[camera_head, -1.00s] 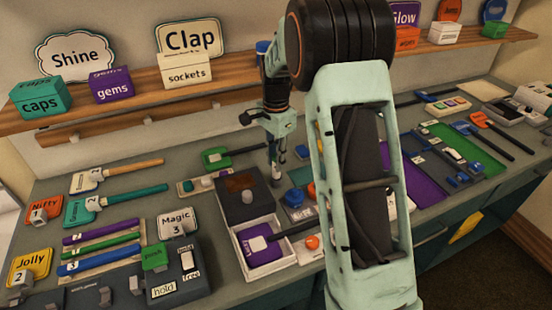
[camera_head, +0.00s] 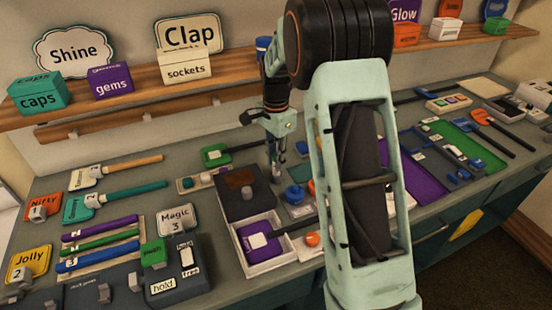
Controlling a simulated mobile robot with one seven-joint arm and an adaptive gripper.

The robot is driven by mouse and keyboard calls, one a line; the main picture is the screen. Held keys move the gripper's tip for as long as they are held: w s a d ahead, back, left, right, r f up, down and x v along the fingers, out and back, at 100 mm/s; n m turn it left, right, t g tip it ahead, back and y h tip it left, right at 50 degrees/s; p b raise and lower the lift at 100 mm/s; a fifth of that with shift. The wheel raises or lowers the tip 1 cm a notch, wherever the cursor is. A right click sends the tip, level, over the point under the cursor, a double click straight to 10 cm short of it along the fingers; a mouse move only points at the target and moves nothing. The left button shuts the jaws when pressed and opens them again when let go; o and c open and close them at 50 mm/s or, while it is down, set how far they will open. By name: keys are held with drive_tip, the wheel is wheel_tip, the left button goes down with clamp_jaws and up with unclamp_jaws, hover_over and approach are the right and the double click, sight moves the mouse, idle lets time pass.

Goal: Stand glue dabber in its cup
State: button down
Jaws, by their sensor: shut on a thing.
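My gripper (camera_head: 279,150) is seen from far off, pointing down over the middle of the bench, behind the dark box. It is shut on a small, slim, greyish thing, likely the glue dabber (camera_head: 275,172), which hangs roughly upright below the fingers. The thing is too small to make out in detail. I cannot tell whether its lower end touches anything. No cup can be told for sure; a small blue round thing (camera_head: 294,194) sits just right of and below the gripper, beside the dark box.
A dark box (camera_head: 240,207) with a knob stands close below the gripper. In front of it is a white tray (camera_head: 277,267) with a purple tag. Signs, brushes and a dark panel fill the left. The shelf (camera_head: 140,93) with boxes runs behind. A green tray (camera_head: 490,160) lies right.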

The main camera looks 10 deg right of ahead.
drive_tip(key=shift+f+b, duration=0.3)
drive_tip(key=shift+f, duration=0.55)
idle(1.4)
drive_tip(key=c, duration=1.6)
unclamp_jaws()
drive_tip(key=shift+r, duration=0.15)
drive_tip(key=shift+r+p, duration=2.85)
drive_tip(key=shift+r, duration=1.05)
